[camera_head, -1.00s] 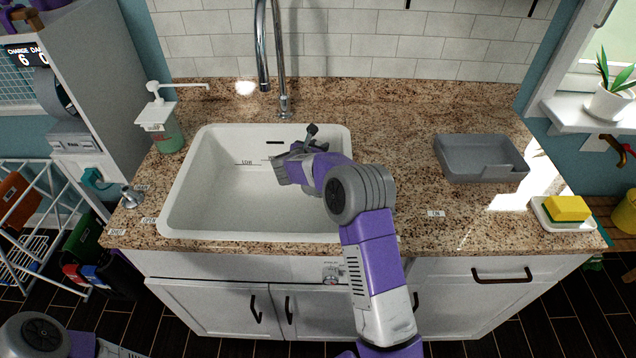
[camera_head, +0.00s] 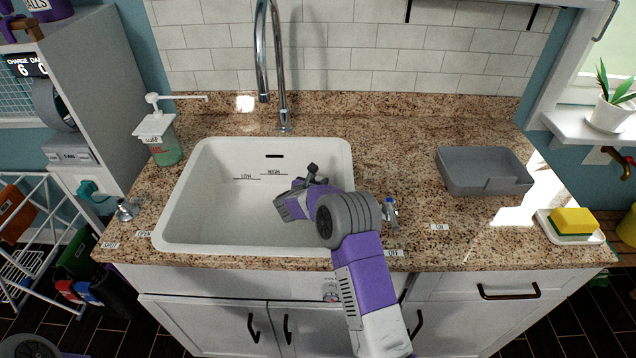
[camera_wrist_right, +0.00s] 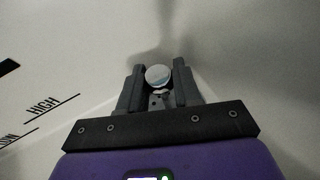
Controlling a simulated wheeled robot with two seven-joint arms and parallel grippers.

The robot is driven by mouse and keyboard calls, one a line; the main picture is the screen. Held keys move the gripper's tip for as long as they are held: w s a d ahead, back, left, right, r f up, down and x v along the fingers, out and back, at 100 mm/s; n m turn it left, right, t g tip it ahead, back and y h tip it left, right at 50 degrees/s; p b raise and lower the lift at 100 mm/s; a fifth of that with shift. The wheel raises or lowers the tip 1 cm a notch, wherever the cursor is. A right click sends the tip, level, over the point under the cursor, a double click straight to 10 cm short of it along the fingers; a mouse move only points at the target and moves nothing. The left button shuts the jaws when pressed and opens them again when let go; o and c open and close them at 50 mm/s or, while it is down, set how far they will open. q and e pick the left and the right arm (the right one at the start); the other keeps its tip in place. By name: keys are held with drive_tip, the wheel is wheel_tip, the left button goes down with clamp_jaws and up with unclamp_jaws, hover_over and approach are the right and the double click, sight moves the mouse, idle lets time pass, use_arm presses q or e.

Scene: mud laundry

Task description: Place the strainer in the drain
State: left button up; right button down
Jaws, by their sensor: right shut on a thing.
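My right gripper (camera_head: 312,174) is inside the white sink (camera_head: 215,190), toward its right side and apart from the back wall. In the right wrist view its two grey fingers (camera_wrist_right: 158,85) are shut on a small round shiny metal piece (camera_wrist_right: 158,75), which looks like the strainer's knob. The rest of the strainer is hidden by the fingers and hand. In the head view I cannot make the strainer out. The drain does not show in either view. My left gripper is not in view; only a bit of my left arm shows at the lower left.
The tall faucet (camera_head: 283,115) stands behind the sink. A soap dispenser (camera_head: 160,140) and metal knob (camera_head: 127,210) are at left. A blue-marked handle (camera_head: 390,212) is right of the sink. A grey basin (camera_head: 485,172) and yellow sponge (camera_head: 573,221) lie on the counter.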

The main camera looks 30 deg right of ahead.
drive_tip(key=shift+f, duration=0.2)
drive_tip(key=c, duration=0.8)
unclamp_jaws()
drive_tip(key=shift+r, duration=0.1)
drive_tip(key=shift+r, duration=0.1)
drive_tip(key=shift+r+p, duration=0.15)
drive_tip(key=shift+p, duration=0.15)
drive_tip(key=p+v, duration=0.1)
drive_tip(key=v, duration=1.1)
drive_tip(key=shift+p, duration=0.3)
